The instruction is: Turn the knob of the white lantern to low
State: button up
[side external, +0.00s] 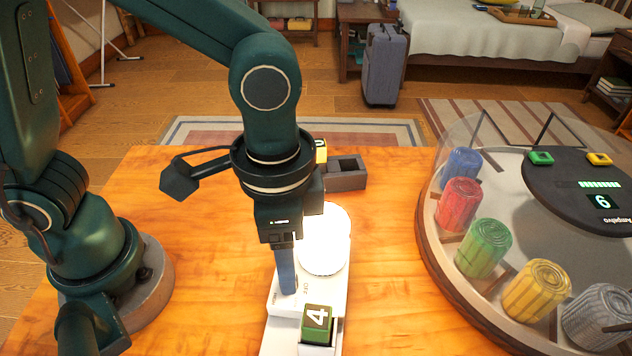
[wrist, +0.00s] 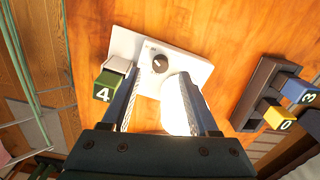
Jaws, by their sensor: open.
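The white lantern (side external: 323,243) stands on the wooden table with its round lamp glowing brightly. In the wrist view its white base plate (wrist: 194,66) carries a small dark round knob (wrist: 160,63). A pale mark shows on the knob, but I cannot tell its setting; the lettering beside it is too small to read. My gripper (side external: 287,290) points down over the base, beside the lamp. In the wrist view my gripper (wrist: 160,78) is open, with the knob between and just beyond the fingertips. In the side view the finger hides the knob.
A green block marked 4 (side external: 317,323) sits in a white holder at the lantern's near end. A dark tray (wrist: 262,88) with numbered blocks lies beyond the lantern. A round glass-sided case (side external: 440,255) with coloured ribbed cylinders stands at right. Bare table lies between.

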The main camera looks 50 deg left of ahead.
jog(key=shift+f, duration=2)
grip_shut()
jog(key=n, duration=0.5)
jog(key=shift+n, duration=0.4)
jog(key=n, duration=0.5)
jog(key=shift+n, duration=0.4)
